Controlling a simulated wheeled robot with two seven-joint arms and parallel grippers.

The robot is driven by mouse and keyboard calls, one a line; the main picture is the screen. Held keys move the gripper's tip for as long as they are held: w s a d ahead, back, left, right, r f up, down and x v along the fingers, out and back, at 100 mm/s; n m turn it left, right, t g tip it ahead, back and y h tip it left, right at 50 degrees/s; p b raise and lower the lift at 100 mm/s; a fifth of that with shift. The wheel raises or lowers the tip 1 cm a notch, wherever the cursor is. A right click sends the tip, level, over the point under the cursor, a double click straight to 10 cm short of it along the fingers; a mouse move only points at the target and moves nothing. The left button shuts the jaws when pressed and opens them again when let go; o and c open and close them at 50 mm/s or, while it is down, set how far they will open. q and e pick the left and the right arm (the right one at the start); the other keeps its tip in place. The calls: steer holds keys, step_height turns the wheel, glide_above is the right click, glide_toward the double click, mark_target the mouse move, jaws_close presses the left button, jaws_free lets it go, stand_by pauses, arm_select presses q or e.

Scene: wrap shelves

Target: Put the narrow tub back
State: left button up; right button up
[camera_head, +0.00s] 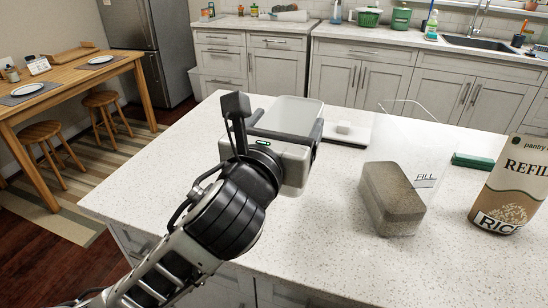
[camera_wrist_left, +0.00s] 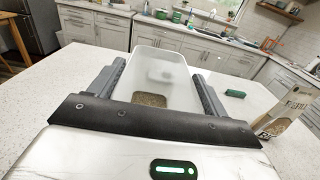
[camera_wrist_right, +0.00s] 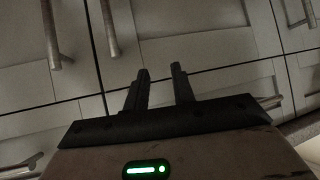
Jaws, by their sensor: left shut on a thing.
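The narrow tub (camera_head: 296,112) is a translucent white open box over the island counter in the head view. My left gripper (camera_head: 282,134) is shut on it. In the left wrist view the tub (camera_wrist_left: 162,66) stands between the two fingers, with a brown grainy patch low inside it. Whether its base touches the counter is hidden by my gripper. A clear, tall container (camera_head: 397,192) marked FILL, with brown grain in its lower part, stands right of the gripper. My right gripper (camera_wrist_right: 160,76) shows only in its wrist view, with a gap between its empty fingers, before cabinet fronts.
A green block (camera_head: 472,161) and a rice refill bag (camera_head: 510,185) stand at the right. The counter's left part (camera_head: 160,175) is clear.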

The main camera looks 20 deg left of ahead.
arm_select(q)
steer(key=w+a+f, duration=0.1)
steer(key=f, duration=0.1)
steer(key=w+a+f+b, duration=0.1)
steer(key=w+f, duration=0.1)
steer(key=w+a+f, duration=0.1)
steer(key=w+f, duration=0.1)
steer(key=shift+w+a+f, duration=0.15)
steer(key=shift+w+a, duration=0.05)
steer(key=shift+a, duration=0.05)
steer(key=shift+w+a+f+b, duration=0.15)
steer(key=shift+f+b, duration=0.45)
steer(key=shift+f, duration=1.15)
steer(key=shift+f, duration=0.15)
steer(key=o, duration=1.5)
steer(key=s, duration=1.2)
steer(key=shift+a, duration=0.15)
